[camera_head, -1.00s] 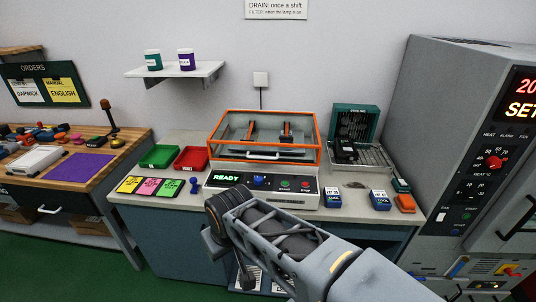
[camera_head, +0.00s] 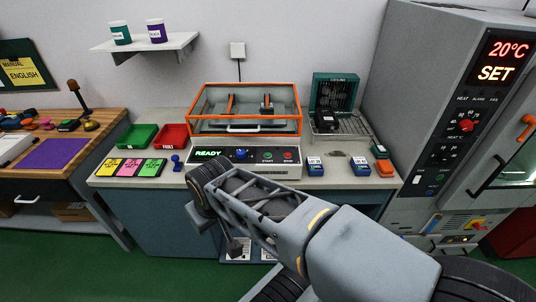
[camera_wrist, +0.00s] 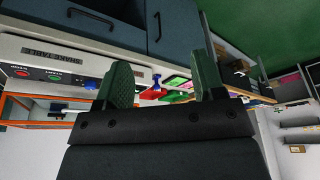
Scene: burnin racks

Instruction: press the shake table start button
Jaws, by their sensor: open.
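The panel's display reads READY in green (camera_head: 209,153). In the wrist view the panel appears upside down at left, with the start button (camera_wrist: 54,76) visible.
Pink, green and yellow cards (camera_head: 131,167) and a small blue item (camera_head: 177,162) lie left of the panel. A tall grey oven cabinet (camera_head: 436,95) stands at right. Green floor is open in front.

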